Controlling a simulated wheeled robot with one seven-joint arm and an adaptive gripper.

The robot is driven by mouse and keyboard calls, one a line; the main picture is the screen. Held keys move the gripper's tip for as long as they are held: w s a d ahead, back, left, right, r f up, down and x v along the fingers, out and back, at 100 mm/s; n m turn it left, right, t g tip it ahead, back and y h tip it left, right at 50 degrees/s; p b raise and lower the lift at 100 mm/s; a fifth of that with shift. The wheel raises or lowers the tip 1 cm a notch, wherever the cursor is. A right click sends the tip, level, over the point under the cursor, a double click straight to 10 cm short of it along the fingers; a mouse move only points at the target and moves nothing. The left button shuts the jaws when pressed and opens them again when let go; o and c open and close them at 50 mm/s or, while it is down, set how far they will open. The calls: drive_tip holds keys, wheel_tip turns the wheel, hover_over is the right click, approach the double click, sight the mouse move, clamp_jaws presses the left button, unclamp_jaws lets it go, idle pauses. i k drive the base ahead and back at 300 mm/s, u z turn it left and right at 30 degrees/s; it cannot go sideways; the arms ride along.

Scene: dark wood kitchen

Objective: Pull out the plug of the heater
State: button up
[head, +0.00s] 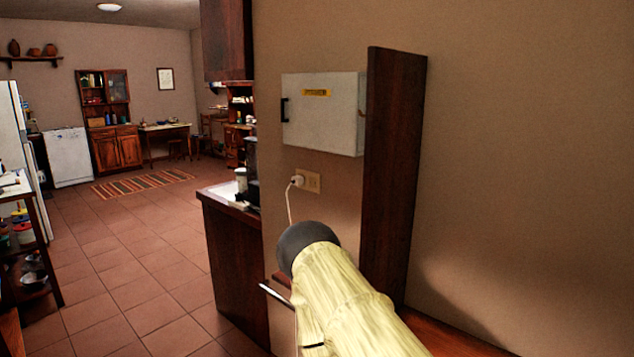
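A white plug (297,180) sits in a beige wall socket (312,182) on the tan wall, below a white wall box. Its thin pale cord (289,205) hangs down and passes out of sight behind my arm. I cannot make out the heater for sure; a pale panel with a thin light bar shows low beside my arm, partly hidden. My yellowish arm with a dark rounded end reaches up from the bottom, below the plug and apart from it in the picture. My gripper's fingers do not show.
The white wall box (322,114) has a black handle and a yellow label. A tall dark wood board (393,180) stands right of the socket. A dark wood counter (233,262) is at the left. Tiled floor (130,260) lies open further left.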

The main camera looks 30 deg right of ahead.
sight(297, 180)
drive_tip(key=i, duration=1)
